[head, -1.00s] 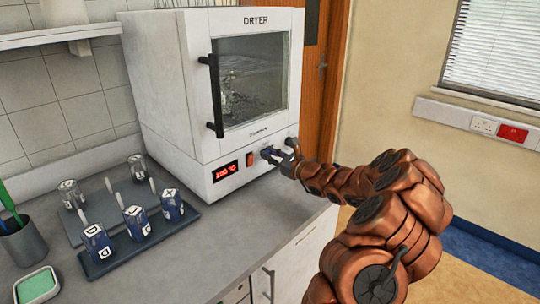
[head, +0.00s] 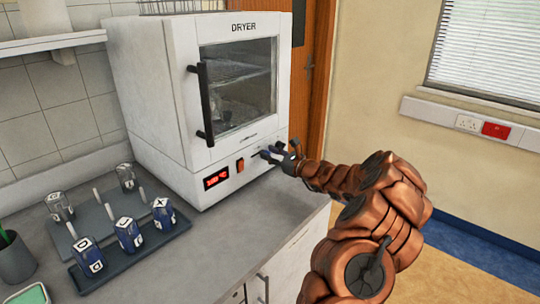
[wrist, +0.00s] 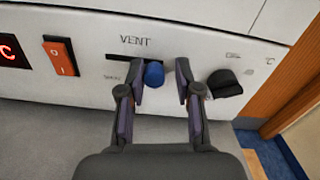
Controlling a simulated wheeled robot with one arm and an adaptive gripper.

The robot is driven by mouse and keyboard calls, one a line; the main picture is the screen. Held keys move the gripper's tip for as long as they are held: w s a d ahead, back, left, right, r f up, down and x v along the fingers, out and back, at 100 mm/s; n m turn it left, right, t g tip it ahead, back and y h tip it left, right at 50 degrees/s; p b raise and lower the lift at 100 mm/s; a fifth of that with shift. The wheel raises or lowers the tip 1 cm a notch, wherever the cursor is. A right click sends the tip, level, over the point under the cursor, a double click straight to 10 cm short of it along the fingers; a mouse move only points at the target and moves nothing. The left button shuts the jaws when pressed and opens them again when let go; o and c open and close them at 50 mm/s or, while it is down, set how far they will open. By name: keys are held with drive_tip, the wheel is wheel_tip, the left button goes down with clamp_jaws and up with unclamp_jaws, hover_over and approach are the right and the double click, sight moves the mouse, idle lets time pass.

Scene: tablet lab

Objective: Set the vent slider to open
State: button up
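The vent slider is a blue knob (wrist: 154,74) at the right part of a dark horizontal slot (wrist: 118,57) under the VENT label, on the lower front panel of the white dryer (head: 160,90). My gripper (wrist: 158,90) is open in the wrist view. The knob lies between its fingertips, close to or touching the left finger and clear of the right one. Small lettering shows below the slot's left end; the right end's label is hidden. In the head view my gripper (head: 280,155) is at the panel and largely hides the slider.
An orange rocker switch (wrist: 60,56) is left of the slot, beside the red display (head: 216,178). A black knob (wrist: 224,83) is just right of my right finger. A tray (head: 100,281) with several blue-filled bottles stands on the counter, left of the dryer.

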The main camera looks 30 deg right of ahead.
drive_tip(key=shift+o, duration=0.9)
drive_tip(key=shift+s, duration=0.1)
drive_tip(key=v, duration=1.2)
